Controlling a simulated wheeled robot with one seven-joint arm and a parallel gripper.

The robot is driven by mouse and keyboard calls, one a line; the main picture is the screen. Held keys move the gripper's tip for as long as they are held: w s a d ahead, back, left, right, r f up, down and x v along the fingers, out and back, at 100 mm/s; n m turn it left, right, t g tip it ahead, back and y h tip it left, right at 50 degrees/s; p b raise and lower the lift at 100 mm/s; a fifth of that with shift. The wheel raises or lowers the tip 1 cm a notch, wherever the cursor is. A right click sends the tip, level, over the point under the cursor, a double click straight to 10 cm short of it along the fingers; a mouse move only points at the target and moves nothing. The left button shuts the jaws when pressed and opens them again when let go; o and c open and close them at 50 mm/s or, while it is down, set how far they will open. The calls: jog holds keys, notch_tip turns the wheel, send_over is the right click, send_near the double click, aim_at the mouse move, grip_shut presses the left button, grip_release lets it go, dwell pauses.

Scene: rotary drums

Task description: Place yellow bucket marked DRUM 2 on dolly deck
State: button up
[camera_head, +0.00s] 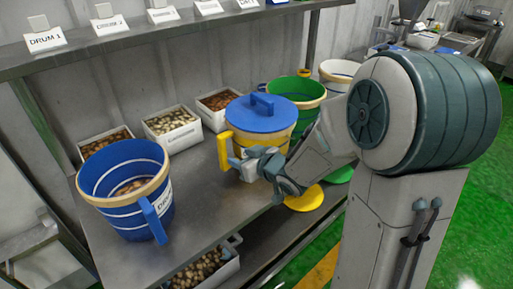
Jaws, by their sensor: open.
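A yellow bucket (284,137) with a cream rim and a blue lid (262,113) stands upright on the metal shelf. Its yellow handle (224,151) sticks out at the left. I cannot see a DRUM 2 marking on it. My gripper (242,165) is open at the near side of this bucket, right by the handle. I cannot tell whether the handle is between the fingers. My arm hides the bucket's lower right. I cannot make out a dolly deck in this view.
A blue bucket (150,188) stands open at the shelf's left front. A green bucket (308,91) and a white bucket (338,70) stand behind the yellow one. White bins (182,139) line the wall. A yellow disc (304,198) lies below right. Green floor (460,240) is clear at right.

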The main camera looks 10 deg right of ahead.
aim_at(225, 152)
jog(key=x, duration=0.7)
jog(key=shift+w+f, duration=0.1)
jog(key=shift+f+x, duration=0.15)
jog(key=shift+x, duration=1.15)
jog(key=shift+f+x, duration=0.15)
jog(key=shift+x, duration=1.2)
jog(key=shift+d, duration=0.15)
grip_shut()
jog(key=shift+r, duration=0.25)
